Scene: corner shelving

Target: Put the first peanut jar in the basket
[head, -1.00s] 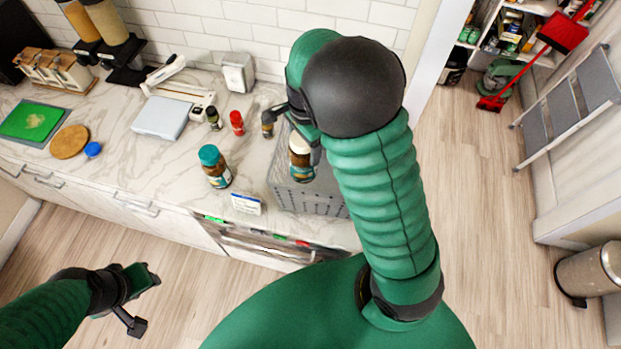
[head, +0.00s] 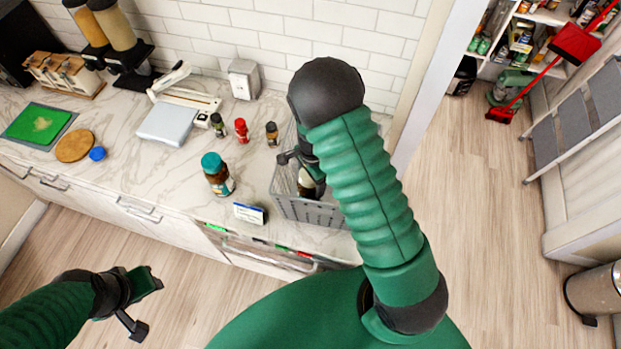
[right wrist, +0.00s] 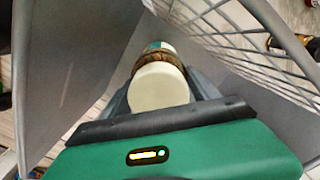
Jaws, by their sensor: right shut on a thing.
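A jar with a cream-white lid (right wrist: 160,86) is held between the fingers of my right gripper (right wrist: 163,80). The grey basket (head: 309,211) stands on the counter's right end, and its walls (right wrist: 68,60) rise around the jar in the right wrist view. In the head view the jar (head: 308,184) is down inside the basket, mostly hidden by my right gripper (head: 300,162) and arm. Whether it touches the basket floor cannot be told. My left gripper (head: 143,304) is open and empty over the floor at lower left.
A teal-lidded jar (head: 217,176) stands left of the basket, near a small sign (head: 250,214). Small bottles, red-capped (head: 241,130), dark-capped (head: 218,125) and brown (head: 272,134), stand behind. A scale (head: 166,124) and a green board (head: 38,124) lie further left.

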